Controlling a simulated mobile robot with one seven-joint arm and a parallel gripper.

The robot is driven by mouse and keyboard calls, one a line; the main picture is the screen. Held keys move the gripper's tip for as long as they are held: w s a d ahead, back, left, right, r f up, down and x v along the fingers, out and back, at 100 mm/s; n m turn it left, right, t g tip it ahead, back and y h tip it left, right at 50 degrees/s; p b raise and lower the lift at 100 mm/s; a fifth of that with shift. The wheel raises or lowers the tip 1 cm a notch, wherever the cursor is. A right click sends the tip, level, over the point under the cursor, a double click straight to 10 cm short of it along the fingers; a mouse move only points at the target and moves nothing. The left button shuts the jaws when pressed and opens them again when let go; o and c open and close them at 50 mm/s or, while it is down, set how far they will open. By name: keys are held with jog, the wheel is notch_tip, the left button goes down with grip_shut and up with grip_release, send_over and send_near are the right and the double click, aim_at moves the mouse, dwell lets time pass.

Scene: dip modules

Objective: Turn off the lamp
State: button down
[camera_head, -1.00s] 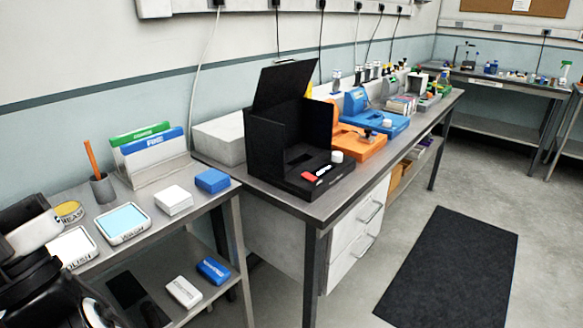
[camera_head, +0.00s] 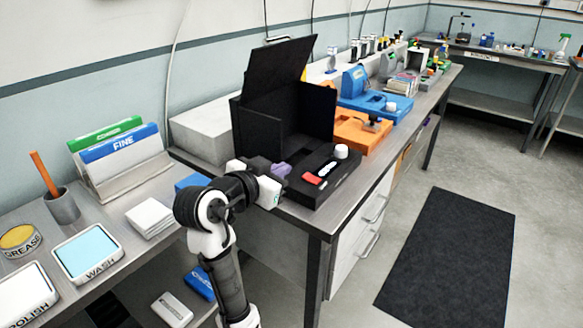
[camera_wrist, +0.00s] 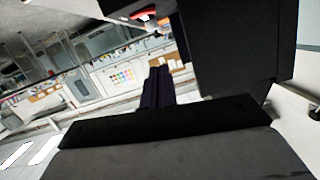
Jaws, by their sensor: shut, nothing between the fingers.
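A black box-shaped unit (camera_head: 285,118) with a raised lid stands on the near end of the long bench; I take it to be the lamp, though no glow shows. Its low front panel carries a red switch (camera_head: 312,178), a white-marked strip (camera_head: 327,168) and a white knob (camera_head: 341,151). My gripper (camera_head: 282,169) is shut and empty, at the left of the front panel, apart from the red switch in the picture. In the wrist view my shut fingers (camera_wrist: 158,86) show dark purple, and the red switch (camera_wrist: 143,14) is at the top edge, partly cut off.
An orange unit (camera_head: 365,136) and a blue unit (camera_head: 378,112) stand farther along the bench. A lower table at left holds a WASH tray (camera_head: 88,255), a pencil cup (camera_head: 62,207) and a white block (camera_head: 150,217). A black mat (camera_head: 450,255) lies on clear floor.

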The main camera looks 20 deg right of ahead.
jog(key=shift+s+d+f, duration=0.1)
jog(key=shift+s+d, duration=0.05)
jog(key=p, duration=0.2)
send_over(303, 183)
jog(key=f, duration=0.2)
jog(key=shift+s+d+f, duration=0.2)
jog(key=shift+d+f, duration=0.1)
jog(key=shift+a+f+p, duration=0.25)
jog(key=shift+f+p, duration=0.15)
jog(key=shift+f, duration=0.8)
jog(key=shift+w+f, duration=0.1)
jog(key=shift+f, duration=0.6)
